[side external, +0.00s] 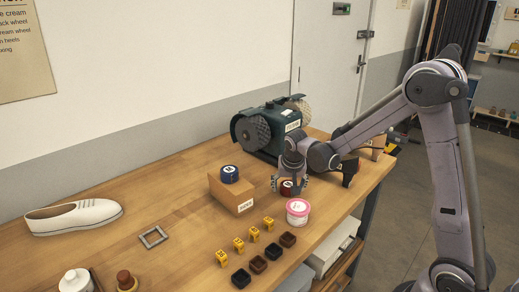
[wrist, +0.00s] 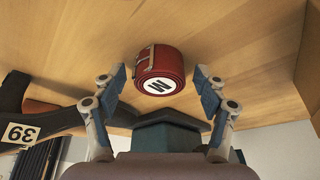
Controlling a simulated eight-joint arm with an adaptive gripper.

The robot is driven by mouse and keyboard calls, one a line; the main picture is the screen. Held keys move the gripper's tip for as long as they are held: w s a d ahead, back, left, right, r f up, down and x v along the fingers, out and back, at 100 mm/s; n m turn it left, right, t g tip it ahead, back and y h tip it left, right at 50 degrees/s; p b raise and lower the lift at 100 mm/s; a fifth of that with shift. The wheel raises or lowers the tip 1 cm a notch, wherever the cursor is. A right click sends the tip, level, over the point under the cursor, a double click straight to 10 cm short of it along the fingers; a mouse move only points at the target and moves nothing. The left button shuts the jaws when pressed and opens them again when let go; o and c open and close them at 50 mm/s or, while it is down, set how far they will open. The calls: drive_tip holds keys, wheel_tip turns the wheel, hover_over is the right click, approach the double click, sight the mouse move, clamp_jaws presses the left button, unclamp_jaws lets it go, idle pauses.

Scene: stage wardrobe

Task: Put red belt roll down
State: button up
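The red belt roll (wrist: 159,75) has a white lettered label on its end and a metal buckle on its side. It appears to rest on the wooden bench. In the wrist view my gripper (wrist: 161,92) is open, with one finger on each side of the roll and a visible gap at both. In the side view the red roll (side external: 287,188) shows low between the fingers of my gripper (side external: 290,184), partly hidden by them. A blue roll (side external: 230,174) sits on top of a wooden block (side external: 232,196) to the left.
A pink-and-white tub (side external: 297,212) stands close in front of my gripper. A green polishing machine (side external: 270,128) is behind. A dark shoe tagged 39 (wrist: 40,120) is nearby.

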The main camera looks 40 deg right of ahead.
drive_tip(key=v, duration=1.2)
drive_tip(key=s+a+n+t+y, duration=0.3)
drive_tip(key=s+a+n, duration=0.6)
drive_tip(key=s, duration=0.6)
drive_tip(key=shift+a+r+t, duration=0.25)
drive_tip(key=shift+a+t, duration=0.25)
drive_tip(key=shift+a, duration=0.6)
